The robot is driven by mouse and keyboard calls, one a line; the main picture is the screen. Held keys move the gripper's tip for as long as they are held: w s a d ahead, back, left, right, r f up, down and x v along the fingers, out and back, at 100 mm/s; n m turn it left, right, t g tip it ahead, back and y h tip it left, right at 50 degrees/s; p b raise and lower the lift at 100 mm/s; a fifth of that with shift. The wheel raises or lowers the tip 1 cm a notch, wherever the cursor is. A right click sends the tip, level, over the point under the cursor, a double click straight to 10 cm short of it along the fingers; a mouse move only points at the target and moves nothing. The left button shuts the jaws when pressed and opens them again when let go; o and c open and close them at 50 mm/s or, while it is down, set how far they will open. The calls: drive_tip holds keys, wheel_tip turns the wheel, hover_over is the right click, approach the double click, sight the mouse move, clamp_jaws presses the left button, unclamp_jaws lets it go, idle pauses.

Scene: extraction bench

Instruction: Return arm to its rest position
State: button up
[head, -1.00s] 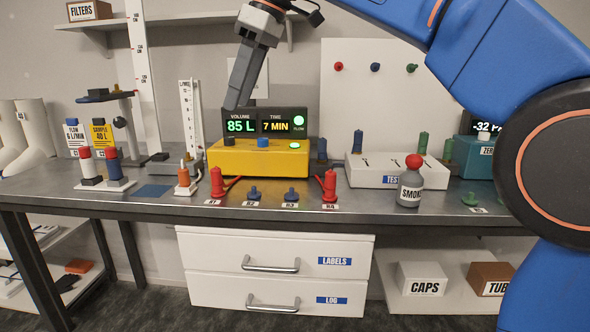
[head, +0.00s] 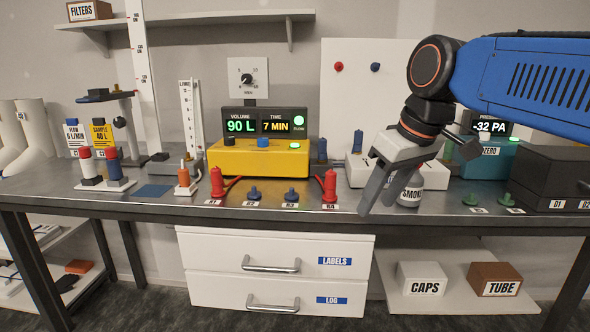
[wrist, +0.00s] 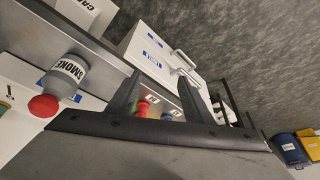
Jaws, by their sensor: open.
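My gripper (head: 378,190) hangs at the bench's front edge in the head view, in front of the SMOKE bottle and right of the red post labelled R4. Its fingers point down and to the left. In the wrist view my gripper (wrist: 162,95) has its two fingers spread apart with nothing between them. The grey SMOKE bottle (head: 410,190) is partly hidden behind my gripper. In the wrist view the SMOKE bottle (wrist: 66,75) shows its red cap, apart from the fingers.
The yellow pump box (head: 258,160) reads 90 L and 7 MIN. Red posts (head: 330,187) stand near the front edge. A teal gauge box (head: 487,163) reads -32 PA. A black drawer box (head: 550,175) is at the right. Space before the white drawers (head: 275,270) is clear.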

drive_tip(key=s+d+f+m, duration=0.2)
drive_tip(key=s+d+f, duration=0.2)
drive_tip(key=f, duration=0.3)
drive_tip(key=s+d+f+m+h, duration=0.1)
drive_tip(key=s+d+f, duration=0.3)
drive_tip(key=f, duration=0.4)
drive_tip(key=s+d+f+m+t+h, duration=0.1)
drive_tip(key=s+d+f+m, duration=0.2)
drive_tip(key=s+f, duration=0.3)
drive_tip(key=shift+s+d+f, duration=0.2)
drive_tip(key=shift+d+f, duration=0.65)
drive_tip(key=shift+f, duration=0.1)
